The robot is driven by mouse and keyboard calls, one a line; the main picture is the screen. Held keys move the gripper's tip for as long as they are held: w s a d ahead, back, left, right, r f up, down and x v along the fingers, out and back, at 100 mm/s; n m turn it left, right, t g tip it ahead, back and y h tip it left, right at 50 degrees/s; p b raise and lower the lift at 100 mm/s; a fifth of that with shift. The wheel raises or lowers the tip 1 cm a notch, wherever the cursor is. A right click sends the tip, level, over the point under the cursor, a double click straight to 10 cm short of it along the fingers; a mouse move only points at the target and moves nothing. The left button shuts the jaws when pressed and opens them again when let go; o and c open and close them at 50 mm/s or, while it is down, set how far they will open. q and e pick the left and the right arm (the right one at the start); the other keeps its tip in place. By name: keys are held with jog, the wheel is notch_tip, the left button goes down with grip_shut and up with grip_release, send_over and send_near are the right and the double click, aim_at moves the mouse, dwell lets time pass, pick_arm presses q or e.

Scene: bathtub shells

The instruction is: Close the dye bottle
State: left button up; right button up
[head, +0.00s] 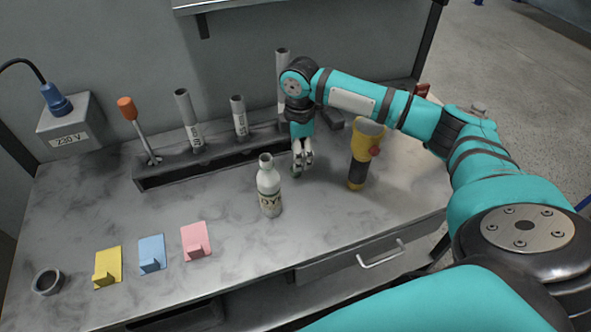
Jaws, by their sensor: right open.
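The dye bottle (269,192) stands upright on the grey worktop near the middle of the head view. It is white, with part of the dark lettering on its label showing. Its neck is open at the top, with no cap on it. My right gripper (303,167) points down just right of and behind the bottle's neck, apart from it. It is open, with nothing seen between its fingers. I cannot make out a bottle cap for certain. My left gripper is not in view.
A yellow-and-black handheld tool (362,155) stands right of my gripper. A dark rack (190,170) behind holds grey tubes and an orange-handled tool (135,120). Yellow (108,265), blue (152,252) and pink (196,240) pieces and a dark ring (47,282) lie at left.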

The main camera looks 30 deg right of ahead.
jog(key=shift+w+a+f+p, duration=0.15)
jog(key=shift+f+p, duration=0.2)
jog(key=shift+f, duration=0.95)
jog(key=shift+a+f+p, duration=0.15)
jog(key=shift+f+p, duration=0.15)
jog(key=shift+f, duration=1)
jog(key=c, duration=0.8)
